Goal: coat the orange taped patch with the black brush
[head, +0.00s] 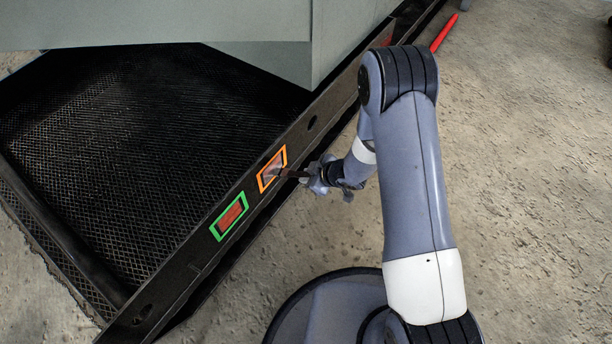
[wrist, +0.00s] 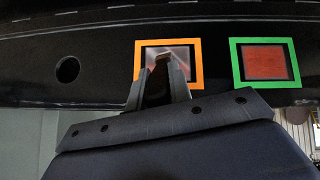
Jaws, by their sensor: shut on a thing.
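The orange taped patch (head: 272,170) is on the side of a black beam. Its inside looks mostly pale grey with some reddish streaks; it also shows in the wrist view (wrist: 198,62), partly hidden behind my gripper. My gripper (head: 311,176) is at the beam, just right of the patch in the head view. It is shut on the black brush (wrist: 158,82), whose dark body shows between the fingers. The brush tip lies over the orange patch, seemingly at its surface; exact contact cannot be told.
A green taped patch (head: 229,216) with a red inside sits beside the orange one on the beam. The beam has a round hole (wrist: 68,69). A grey cabinet (head: 265,55) stands on the black mesh floor (head: 110,150). A red bar (head: 444,33) lies on the concrete.

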